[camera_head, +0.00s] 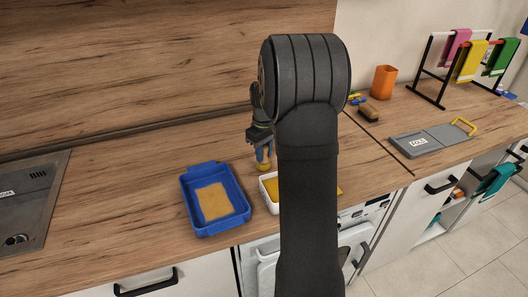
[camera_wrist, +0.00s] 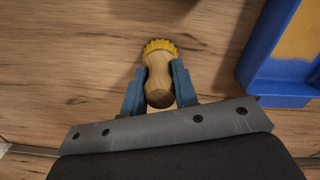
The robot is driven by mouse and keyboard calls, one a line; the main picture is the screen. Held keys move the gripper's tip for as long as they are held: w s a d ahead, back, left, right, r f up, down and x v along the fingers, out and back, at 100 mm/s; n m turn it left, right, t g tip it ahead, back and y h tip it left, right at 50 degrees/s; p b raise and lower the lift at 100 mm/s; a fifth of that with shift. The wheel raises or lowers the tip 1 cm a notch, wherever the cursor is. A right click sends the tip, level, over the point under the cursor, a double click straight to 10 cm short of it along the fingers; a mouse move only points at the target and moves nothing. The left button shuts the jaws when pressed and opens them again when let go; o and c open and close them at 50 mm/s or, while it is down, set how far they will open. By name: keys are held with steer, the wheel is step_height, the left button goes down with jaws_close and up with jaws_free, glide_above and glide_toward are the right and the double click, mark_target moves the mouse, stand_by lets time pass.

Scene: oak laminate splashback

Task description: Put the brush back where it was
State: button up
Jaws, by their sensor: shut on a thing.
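The brush (camera_wrist: 158,82) has a pale wooden handle and a yellow bristle end. In the wrist view my gripper (camera_wrist: 159,82) is shut on the handle, with a blue finger on each side and the bristles pointing away from the palm. In the head view the brush (camera_head: 264,166) shows small under my gripper (camera_head: 262,153), over the counter behind the trays. I cannot tell if the bristles touch the wood. Where the brush was before does not show.
A blue tray (camera_head: 188,203) with a tan sheet stands to the left. A white tray (camera_head: 271,205) with yellow contents is partly hidden by my arm. An orange cup (camera_head: 384,82), a brown block (camera_head: 369,112) and a grey board (camera_head: 411,147) are right.

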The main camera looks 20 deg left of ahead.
mark_target(264, 146)
steer(key=o, duration=1)
steer(key=shift+f, duration=0.15)
step_height(264, 146, up, 12)
steer(key=shift+r, duration=0.2)
steer(key=shift+f, duration=0.1)
steer(key=shift+f, duration=4.05)
